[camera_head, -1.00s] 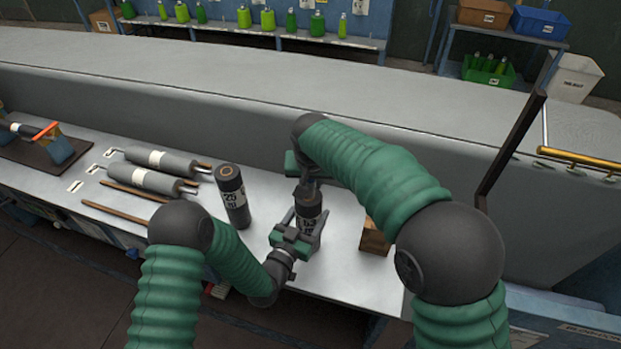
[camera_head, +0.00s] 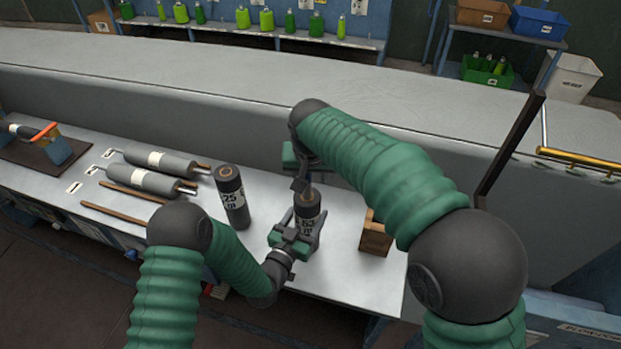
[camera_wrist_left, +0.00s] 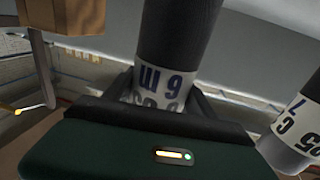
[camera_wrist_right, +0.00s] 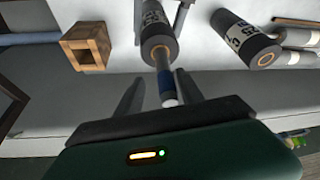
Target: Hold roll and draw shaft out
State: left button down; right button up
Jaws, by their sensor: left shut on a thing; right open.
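A dark roll with a white label (camera_head: 308,212) stands upright on the bench. My left gripper (camera_head: 299,234) is shut around its lower part; the left wrist view shows the label between the fingers (camera_wrist_left: 165,96). A shaft (camera_wrist_right: 164,72) with a blue band and a white tip sticks out of the roll's tan core. My right gripper (camera_head: 301,183) is above the roll's top. In the right wrist view its fingers (camera_wrist_right: 158,98) are open, one on each side of the shaft's end. The shaft is mostly hidden in the head view.
A second labelled dark roll (camera_head: 231,198) stands just left of the held one. An open wooden block (camera_head: 375,238) is to the right. Grey rollers (camera_head: 145,180) and wooden rods (camera_head: 118,214) lie farther left. A grey raised surface (camera_head: 250,85) runs behind the bench.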

jog(key=v, duration=0.8)
jog(key=a+t+y, duration=0.4)
jog(key=a+y, duration=0.1)
jog(key=a, duration=0.1)
jog(key=d+f+t+h, duration=0.2)
jog(key=d+t, duration=0.5)
jog(key=d, duration=0.4)
jog(key=s+a+f+n+y, duration=0.2)
jog(key=s+f+n+y, duration=0.25)
jog(key=f+n, duration=0.2)
jog(key=shift+y, duration=0.45)
jog(key=x, duration=1.1)
jog(key=shift+w+r, duration=0.15)
jog(key=shift+w, duration=0.25)
grip_shut()
